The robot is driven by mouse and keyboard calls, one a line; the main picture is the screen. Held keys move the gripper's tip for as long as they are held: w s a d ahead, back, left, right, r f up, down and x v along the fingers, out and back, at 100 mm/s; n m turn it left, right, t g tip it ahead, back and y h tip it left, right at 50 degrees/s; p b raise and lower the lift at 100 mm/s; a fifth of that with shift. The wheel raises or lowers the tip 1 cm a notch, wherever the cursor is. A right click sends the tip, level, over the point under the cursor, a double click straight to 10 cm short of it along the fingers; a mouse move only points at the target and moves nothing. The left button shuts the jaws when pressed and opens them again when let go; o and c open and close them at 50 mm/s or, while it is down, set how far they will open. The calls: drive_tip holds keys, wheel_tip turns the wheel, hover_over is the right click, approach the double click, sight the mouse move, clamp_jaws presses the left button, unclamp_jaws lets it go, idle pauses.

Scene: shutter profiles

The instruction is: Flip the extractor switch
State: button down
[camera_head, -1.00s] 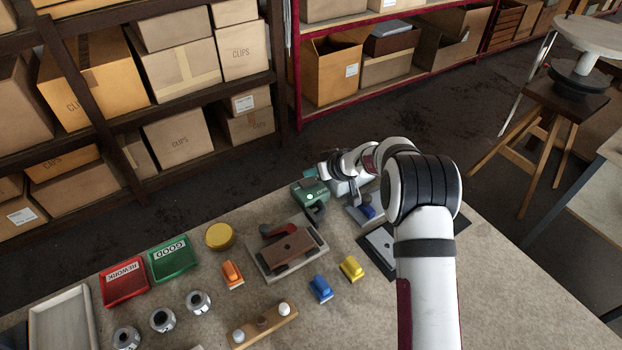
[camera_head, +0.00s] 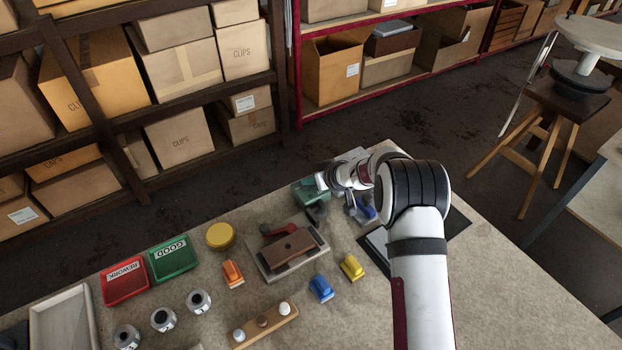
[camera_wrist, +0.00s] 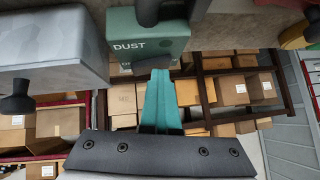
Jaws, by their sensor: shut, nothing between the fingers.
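The extractor is a green box (camera_head: 308,192) marked DUST at the back of the bench; it also shows in the wrist view (camera_wrist: 178,42). A dark hose or pipe (camera_wrist: 147,10) joins it. A dark grey piece (camera_wrist: 150,66) sits at the box's edge by my fingertips; I cannot tell for sure that it is the switch. My gripper (camera_wrist: 160,76) has its teal fingers together and empty, with the tips close to or against this dark piece. Contact cannot be told. In the head view my wrist hides part of the box's right side.
A grey block (camera_wrist: 50,45) with a dark knob stands close beside the fingers in the wrist view. A brown clamp fixture (camera_head: 290,248), a yellow block (camera_head: 352,267) and a blue block (camera_head: 321,288) lie in front. Shelves of boxes stand behind the bench.

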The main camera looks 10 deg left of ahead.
drive_tip(key=shift+w+d+f, duration=0.35)
drive_tip(key=shift+d+f, duration=0.05)
drive_tip(key=shift+d, duration=0.25)
drive_tip(key=shift+r, duration=0.25)
drive_tip(key=r, duration=0.3)
drive_tip(key=shift+w+d+r, duration=0.15)
drive_tip(key=shift+w+r, duration=0.15)
drive_tip(key=shift+w, duration=0.05)
drive_tip(key=v, duration=1)
drive_tip(key=shift+r, duration=0.35)
